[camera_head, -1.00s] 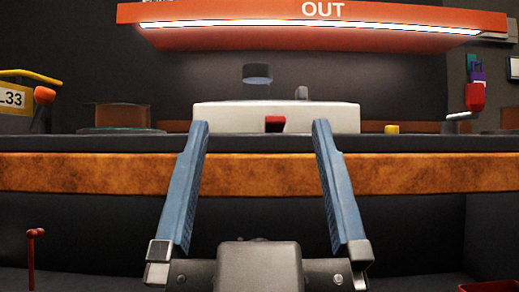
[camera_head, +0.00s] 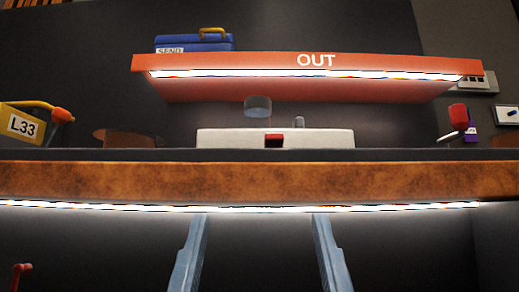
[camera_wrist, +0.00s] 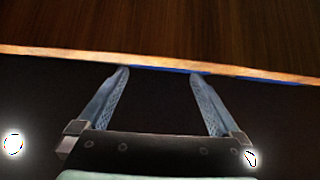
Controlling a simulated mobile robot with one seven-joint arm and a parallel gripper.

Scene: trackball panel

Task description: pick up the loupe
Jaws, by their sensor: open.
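I cannot identify the loupe for certain. A short dark grey cylinder (camera_head: 257,105) shows above the white panel box (camera_head: 225,138) on the counter, and it may be the loupe; what holds it up is not clear. My gripper (camera_head: 258,226) is open and empty, its two blue fingers pointing up, and it appears below the counter's front edge in the head view. In the wrist view my gripper (camera_wrist: 160,78) is also open, with only dark space between the fingers and no loupe in sight.
The counter's brown front edge (camera_head: 260,181) crosses the head view, with a light strip beneath. An orange OUT shelf (camera_head: 240,64) overhangs the panel and carries a blue box (camera_head: 193,43). A yellow L33 case (camera_head: 22,124) stands left; a red object (camera_head: 458,117) is at right.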

